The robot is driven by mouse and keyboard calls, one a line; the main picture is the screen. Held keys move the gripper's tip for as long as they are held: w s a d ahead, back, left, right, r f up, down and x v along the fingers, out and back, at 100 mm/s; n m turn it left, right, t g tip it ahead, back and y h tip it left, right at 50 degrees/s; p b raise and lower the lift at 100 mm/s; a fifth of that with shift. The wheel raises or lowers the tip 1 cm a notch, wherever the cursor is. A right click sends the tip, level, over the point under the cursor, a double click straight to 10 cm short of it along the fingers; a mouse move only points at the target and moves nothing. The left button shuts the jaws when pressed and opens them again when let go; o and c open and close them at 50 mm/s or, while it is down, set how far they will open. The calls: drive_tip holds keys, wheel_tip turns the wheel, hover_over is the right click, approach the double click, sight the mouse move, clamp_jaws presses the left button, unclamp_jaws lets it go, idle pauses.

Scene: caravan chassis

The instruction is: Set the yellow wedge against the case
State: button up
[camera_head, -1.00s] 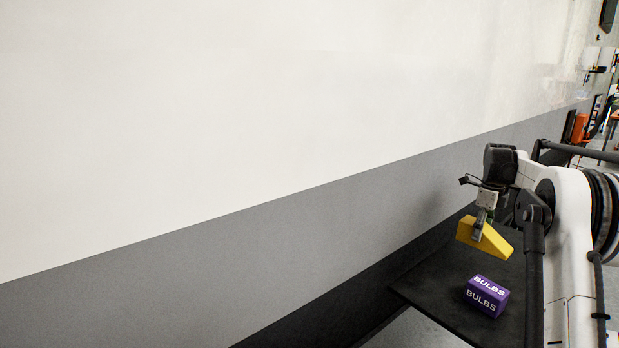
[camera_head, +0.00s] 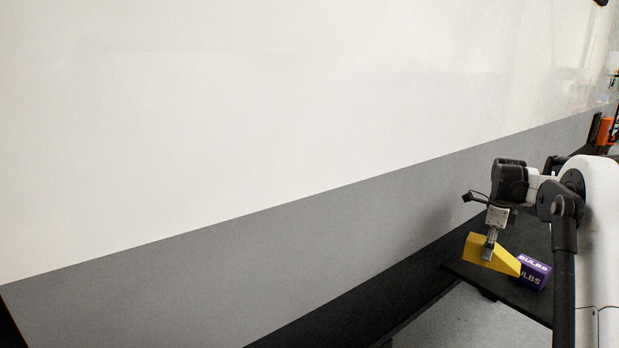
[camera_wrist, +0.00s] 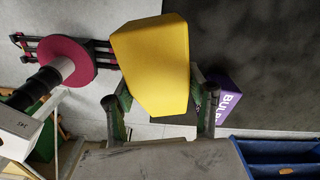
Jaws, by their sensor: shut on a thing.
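The yellow wedge (camera_head: 476,248) is held in my gripper (camera_head: 489,254), one finger showing across its near side. The wrist view also shows the wedge (camera_wrist: 152,60), between the two fingers and beyond their tips. It hangs above the edge of a black board. The only case-like thing on the board is a purple box marked BULBS (camera_head: 533,271). In the head view it stands just right of the wedge, partly hidden by it. In the wrist view the purple box (camera_wrist: 224,98) shows behind the right finger. A gap between wedge and box cannot be judged.
The black board (camera_head: 515,298) has bare room around the box. A tall white and grey wall (camera_head: 300,230) runs along the left and behind. Grey floor shows below the board. In the wrist view a red disc on a stand (camera_wrist: 68,62) and a blue bin (camera_wrist: 285,155) lie below.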

drive_tip(key=s+a+f+n+b, duration=0.1)
drive_tip(key=s+a+f+n, duration=0.5)
drive_tip(key=a, duration=0.5)
drive_tip(key=s+a+f+n+b, duration=0.1)
drive_tip(key=s+a+f+n, duration=0.6)
drive_tip(key=a+n, duration=0.4)
drive_tip(key=s+a+f+n+b, duration=0.1)
drive_tip(key=s+a+f+n, duration=0.6)
drive_tip(key=a, duration=0.4)
drive_tip(key=shift+s+a+n, duration=0.25)
drive_tip(key=shift+a+n, duration=0.1)
drive_tip(key=shift+n, duration=0.45)
